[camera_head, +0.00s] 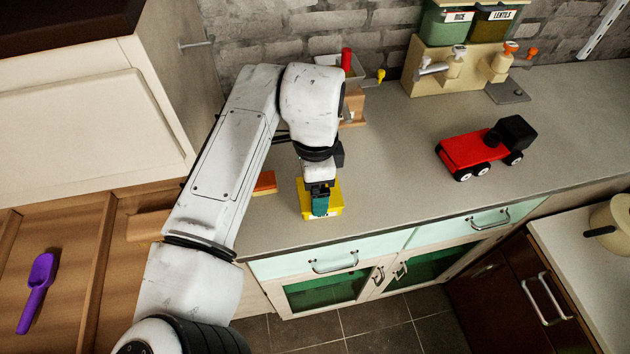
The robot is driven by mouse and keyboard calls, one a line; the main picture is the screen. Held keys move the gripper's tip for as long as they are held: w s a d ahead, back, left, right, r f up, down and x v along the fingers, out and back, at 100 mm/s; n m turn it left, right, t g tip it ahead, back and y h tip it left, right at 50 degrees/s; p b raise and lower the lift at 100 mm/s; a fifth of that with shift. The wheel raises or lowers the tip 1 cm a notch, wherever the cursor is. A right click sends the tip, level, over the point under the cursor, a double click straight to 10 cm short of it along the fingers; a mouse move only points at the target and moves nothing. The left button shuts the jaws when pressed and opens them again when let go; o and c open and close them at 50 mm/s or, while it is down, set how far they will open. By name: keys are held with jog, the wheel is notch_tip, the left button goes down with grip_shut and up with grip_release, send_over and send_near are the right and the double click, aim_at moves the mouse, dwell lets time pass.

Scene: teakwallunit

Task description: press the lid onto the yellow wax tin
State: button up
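The yellow wax tin (335,208) stands on the grey counter near its front edge, a little left of the middle of the view. My gripper (320,195) reaches down from my arm directly over the tin. A dark teal piece (320,205) shows at the gripper's end, in front of the tin's yellow top. I cannot tell whether this piece is part of my gripper or something between the fingers. The fingertips are too small and too covered to show their gap. I cannot make out a separate lid or how it sits on the tin.
An orange block (265,182) lies left of the tin, partly behind my arm. A red toy truck (470,150) stands to the right. Dispensers (457,65) stand at the back wall. The counter between tin and truck is clear. A purple scoop (38,290) lies at lower left.

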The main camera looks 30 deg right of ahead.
dwell(0.4)
jog(key=o, duration=0.8)
jog(key=shift+r, duration=0.1)
jog(key=shift+r+p, duration=2.8)
jog(key=shift+r, duration=0.6)
jog(key=shift+c, duration=0.4)
grip_shut()
